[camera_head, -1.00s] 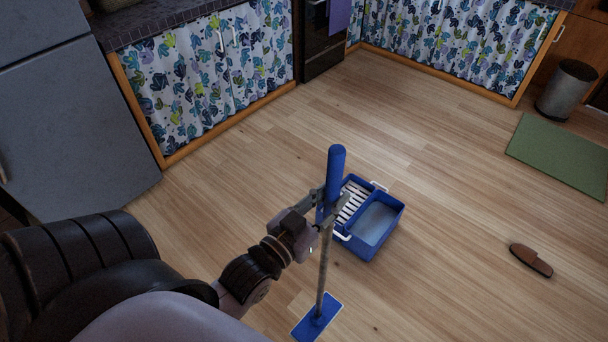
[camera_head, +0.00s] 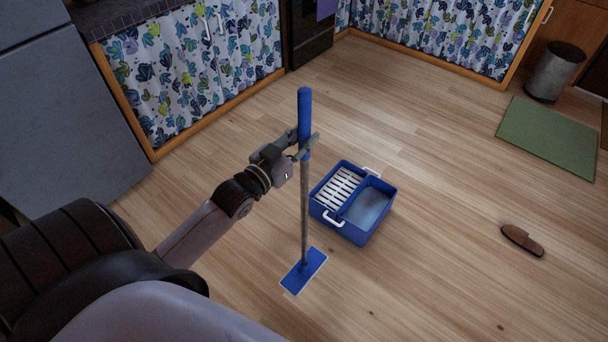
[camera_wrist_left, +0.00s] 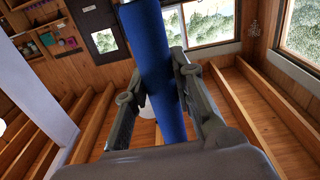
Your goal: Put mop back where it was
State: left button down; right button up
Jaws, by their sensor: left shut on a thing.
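The mop has a blue grip, a thin grey-brown pole (camera_head: 304,210) and a flat blue head (camera_head: 304,271). It stands nearly upright in the head view, left of the bucket. My left gripper (camera_head: 306,146) is shut on the blue grip below its top end. In the left wrist view the blue grip (camera_wrist_left: 160,65) runs between the two fingers of my left gripper (camera_wrist_left: 153,85). The blue mop bucket (camera_head: 352,203) stands on the floor, with a white slatted wringer (camera_head: 340,187) and water in its right part. I cannot tell whether the mop head touches the floor. My right gripper is not in view.
A brown slipper (camera_head: 521,240) lies on the wooden floor at right. A green mat (camera_head: 547,139) and a grey bin (camera_head: 555,72) are at the upper right. Curtained cabinets (camera_head: 195,75) and a grey fridge (camera_head: 75,115) line the back and left. The floor around the bucket is largely clear.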

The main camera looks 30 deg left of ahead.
aim_at(302, 177)
pick_arm(q)
notch_tip(302, 177, down, 10)
jog(key=shift+r, duration=0.25)
jog(key=shift+f+b, duration=0.45)
jog(key=shift+f, duration=1.5)
jog(key=c, duration=1.4)
grip_release()
jog(key=shift+f, duration=0.1)
jog(key=shift+o, duration=0.2)
jog(key=shift+s, duration=0.35)
jog(key=s+b, duration=0.1)
jog(key=s, duration=1)
jog(key=shift+s+a, duration=0.2)
jog(key=shift+a, duration=0.25)
